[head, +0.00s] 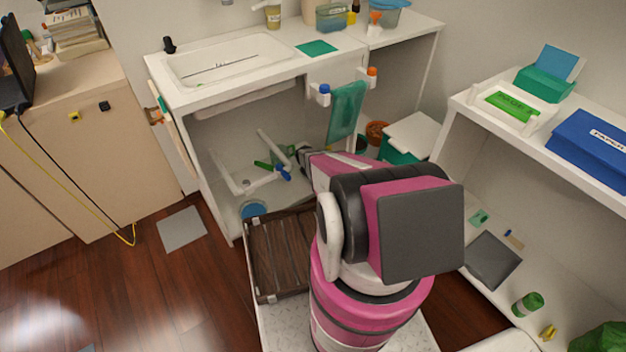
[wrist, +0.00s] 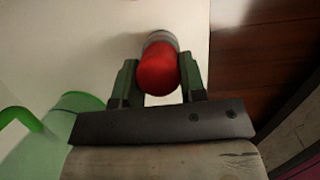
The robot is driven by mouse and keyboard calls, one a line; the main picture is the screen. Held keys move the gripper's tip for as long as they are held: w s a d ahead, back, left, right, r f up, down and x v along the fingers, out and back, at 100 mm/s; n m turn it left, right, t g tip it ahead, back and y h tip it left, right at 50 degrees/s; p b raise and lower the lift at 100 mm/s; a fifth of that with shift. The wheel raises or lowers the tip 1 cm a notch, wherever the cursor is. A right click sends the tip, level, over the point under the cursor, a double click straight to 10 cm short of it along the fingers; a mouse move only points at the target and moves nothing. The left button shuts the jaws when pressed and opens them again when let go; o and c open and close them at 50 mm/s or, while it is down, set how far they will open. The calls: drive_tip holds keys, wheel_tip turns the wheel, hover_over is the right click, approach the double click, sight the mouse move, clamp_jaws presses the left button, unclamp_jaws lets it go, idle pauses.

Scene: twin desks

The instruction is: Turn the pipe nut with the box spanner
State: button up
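In the wrist view my gripper (wrist: 159,80) has its two dark green fingers on either side of a red cylinder (wrist: 157,68) with a grey far end. The fingers appear to press on its sides. It looks like the box spanner's handle, but its working end is not visible. In the head view my arm hides the fingertips and the held thing. White pipes (head: 262,183) run low in the open cabinet under the sink. A blue fitting (head: 284,173) sits on them beside my arm; I cannot tell if it is the pipe nut.
The sink counter (head: 300,68) stands above the open space. A green cloth (head: 346,110) hangs at its front. A brown slatted crate (head: 277,262) lies by my base. A white shelf (head: 560,120) stands right.

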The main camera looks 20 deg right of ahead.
drive_tip(key=shift+r, duration=3)
